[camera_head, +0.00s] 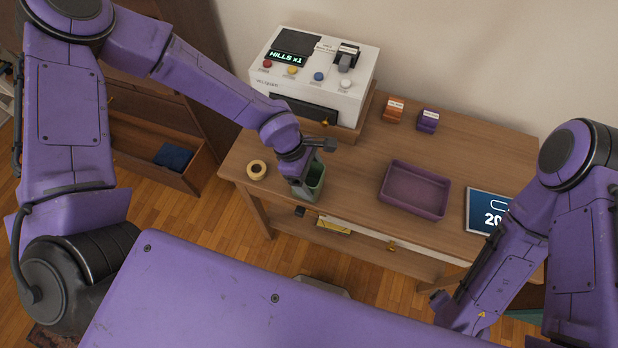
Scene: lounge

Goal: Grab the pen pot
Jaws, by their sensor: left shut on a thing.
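The pen pot (315,183) is a green, open-topped pot at the front left part of the wooden table. My left gripper (304,184) reaches down to it from the left and is shut on its near left wall. The gripper covers part of the pot, and I cannot tell whether the pot's base touches the table. My right arm is at the right edge of the view, with its lower end low down; its gripper fingers cannot be made out.
A white machine (315,75) with coloured buttons stands at the back left. A roll of tape (257,170) lies left of the pot. A purple tray (414,190) is to the right, with a dark blue sign (487,212) beyond it. Two small boxes, orange (393,110) and purple (428,121), sit behind.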

